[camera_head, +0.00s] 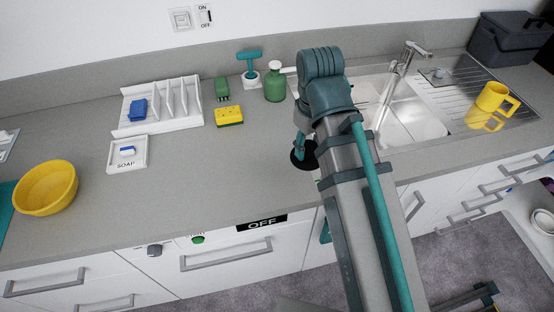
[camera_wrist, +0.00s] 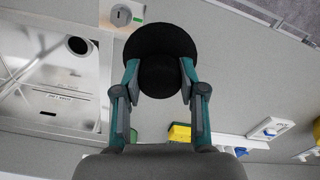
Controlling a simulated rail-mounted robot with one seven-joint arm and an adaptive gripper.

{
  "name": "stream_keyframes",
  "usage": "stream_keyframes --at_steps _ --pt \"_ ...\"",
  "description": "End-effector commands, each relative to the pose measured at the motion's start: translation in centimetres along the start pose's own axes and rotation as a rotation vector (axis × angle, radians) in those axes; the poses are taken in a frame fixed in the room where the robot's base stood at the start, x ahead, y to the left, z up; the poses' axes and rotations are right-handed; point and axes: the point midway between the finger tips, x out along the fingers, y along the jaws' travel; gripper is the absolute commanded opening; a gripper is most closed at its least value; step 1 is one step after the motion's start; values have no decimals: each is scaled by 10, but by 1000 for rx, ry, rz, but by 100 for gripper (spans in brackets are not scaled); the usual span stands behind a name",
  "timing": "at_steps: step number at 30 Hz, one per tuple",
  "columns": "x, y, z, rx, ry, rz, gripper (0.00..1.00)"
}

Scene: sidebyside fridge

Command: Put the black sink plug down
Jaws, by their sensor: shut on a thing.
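The black sink plug (camera_wrist: 160,38) is a round dark disc with a smaller round knob, seen in the wrist view. My gripper (camera_wrist: 159,72) has one teal finger on each side of the knob and is shut on it. In the head view, the plug (camera_head: 303,158) shows as a dark disc beneath my gripper (camera_head: 303,143), left of the sink. It is over the grey counter (camera_head: 225,165); I cannot tell whether it touches it. My arm partly hides the gripper and the counter behind it.
The steel sink (camera_head: 412,122) with its tap (camera_head: 402,62) lies right of my arm. A green bottle (camera_head: 275,85), yellow sponge (camera_head: 229,116) and white rack (camera_head: 165,108) stand behind. The counter left of the plug is clear.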

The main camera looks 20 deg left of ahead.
Motion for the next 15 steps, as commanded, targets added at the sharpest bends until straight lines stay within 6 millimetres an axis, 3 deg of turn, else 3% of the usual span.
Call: stream_keyframes --at_steps 1,6,15 --pt "8 -2 -16 -2 -2 -1 0" --pt "19 -8 -52 -1 -4 -1 0" --pt "63 -15 -84 1 -3 -1 0"
